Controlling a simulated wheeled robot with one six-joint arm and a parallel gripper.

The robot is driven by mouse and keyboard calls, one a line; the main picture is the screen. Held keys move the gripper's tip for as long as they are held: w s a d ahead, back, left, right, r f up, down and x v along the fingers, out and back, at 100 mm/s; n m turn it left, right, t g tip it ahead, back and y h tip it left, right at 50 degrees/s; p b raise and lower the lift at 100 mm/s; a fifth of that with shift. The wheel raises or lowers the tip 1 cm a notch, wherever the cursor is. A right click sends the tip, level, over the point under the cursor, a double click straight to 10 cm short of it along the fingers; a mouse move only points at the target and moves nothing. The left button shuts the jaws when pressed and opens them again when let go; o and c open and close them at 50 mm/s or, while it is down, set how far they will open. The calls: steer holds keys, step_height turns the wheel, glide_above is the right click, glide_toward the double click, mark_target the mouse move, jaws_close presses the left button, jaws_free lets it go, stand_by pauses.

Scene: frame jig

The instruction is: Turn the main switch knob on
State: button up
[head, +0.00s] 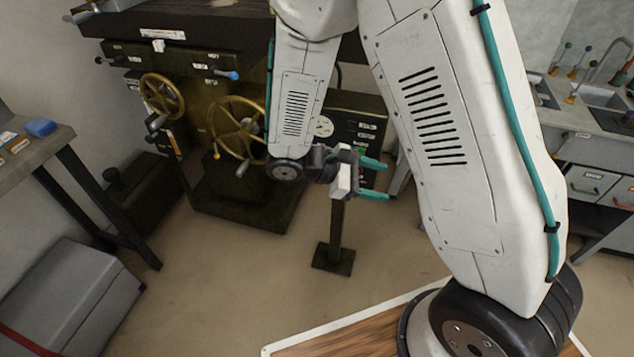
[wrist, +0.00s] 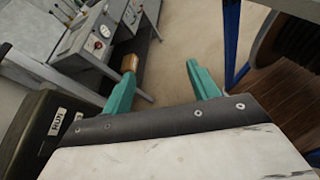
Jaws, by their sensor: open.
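My gripper (head: 388,180) has two teal fingers spread apart with nothing between them. It is in front of a dark control panel (head: 371,126) on a post in the head view. The panel shows a white gauge, several pale labels and a small green spot. My arm and gripper hide part of it, and I cannot make out the main switch knob. In the wrist view the open fingers (wrist: 161,76) point over floor and benches. A dark box with a white label (wrist: 57,121) is at lower left there; no knob shows on it.
A machine with two brass handwheels (head: 238,128) stands left of the panel. A table (head: 38,148) and a grey case (head: 68,297) are at left, a sink counter (head: 590,130) at right. The floor (head: 235,270) in front is clear. A blue post (wrist: 231,42) shows in the wrist view.

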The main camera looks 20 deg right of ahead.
steer(key=w+a+f+n+t+h, duration=0.1)
steer(key=w+f+n+t+h, duration=0.1)
steer(key=w+f+n+t, duration=0.3)
steer(key=w+a+f+n+t+h, duration=0.1)
steer(key=w+f+n+t+h, duration=0.15)
steer(key=f, duration=0.45)
steer(key=n+t+y, duration=0.7)
steer(key=n+t, duration=0.3)
steer(key=t, duration=0.1)
glide_toward(318, 182)
steer(key=w+d+r, duration=0.1)
steer(key=w, duration=0.1)
steer(key=x, duration=0.7)
steer(key=shift+s+d, duration=0.15)
steer(key=shift+d, duration=0.05)
steer(key=shift+c, duration=0.3)
steer(key=c, duration=0.9)
